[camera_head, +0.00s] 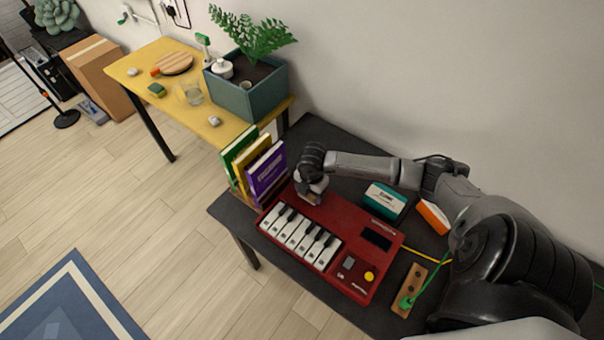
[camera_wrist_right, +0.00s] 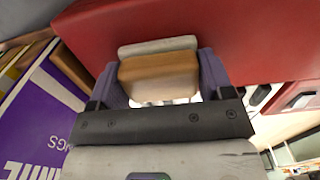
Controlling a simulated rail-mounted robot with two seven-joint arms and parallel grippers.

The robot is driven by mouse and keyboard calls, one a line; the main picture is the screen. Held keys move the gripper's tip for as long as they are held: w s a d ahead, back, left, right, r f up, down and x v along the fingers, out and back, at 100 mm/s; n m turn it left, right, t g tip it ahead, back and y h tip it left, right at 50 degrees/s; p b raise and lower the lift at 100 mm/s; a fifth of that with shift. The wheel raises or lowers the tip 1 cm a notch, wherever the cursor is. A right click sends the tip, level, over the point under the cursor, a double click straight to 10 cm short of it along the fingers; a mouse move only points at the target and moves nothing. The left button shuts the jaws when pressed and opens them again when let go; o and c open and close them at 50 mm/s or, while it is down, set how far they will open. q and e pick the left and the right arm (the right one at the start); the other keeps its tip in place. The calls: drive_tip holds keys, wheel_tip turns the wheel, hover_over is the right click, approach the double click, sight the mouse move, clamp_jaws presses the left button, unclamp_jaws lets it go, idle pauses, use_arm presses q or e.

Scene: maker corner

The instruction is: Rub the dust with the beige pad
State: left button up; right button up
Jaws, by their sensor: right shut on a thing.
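My right gripper (camera_head: 312,188) is over the far left part of the red keyboard (camera_head: 345,215), close to the book row. In the right wrist view the gripper (camera_wrist_right: 160,85) is shut on the beige pad (camera_wrist_right: 158,75), a tan block with a pale grey layer. The red surface lies just beyond the pad; I cannot tell whether they touch. The pad also shows as a small tan patch under the gripper in the head view (camera_head: 311,199). I cannot make out any dust; the gripper and pad hide part of the red top. My left gripper is out of view.
Upright books (camera_head: 267,172) stand close left of the gripper. A teal box (camera_head: 384,202), an orange-and-white box (camera_head: 433,217) and a wooden block with a green cord (camera_head: 408,290) lie right of the keyboard on the dark table (camera_head: 222,208). A yellow table (camera_head: 140,72) holds a planter (camera_head: 247,92).

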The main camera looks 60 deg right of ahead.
drive_tip(key=r+p, duration=0.2)
drive_tip(key=r, duration=0.1)
drive_tip(key=shift+w, duration=0.4)
drive_tip(key=shift+s+r+p, duration=0.2)
drive_tip(key=shift+r+p, duration=0.5)
drive_tip(key=shift+w+r+p, duration=0.1)
drive_tip(key=shift+r+p, duration=0.55)
drive_tip(key=shift+r, duration=0.15)
drive_tip(key=shift+r+p, duration=0.85)
drive_tip(key=shift+r, duration=0.25)
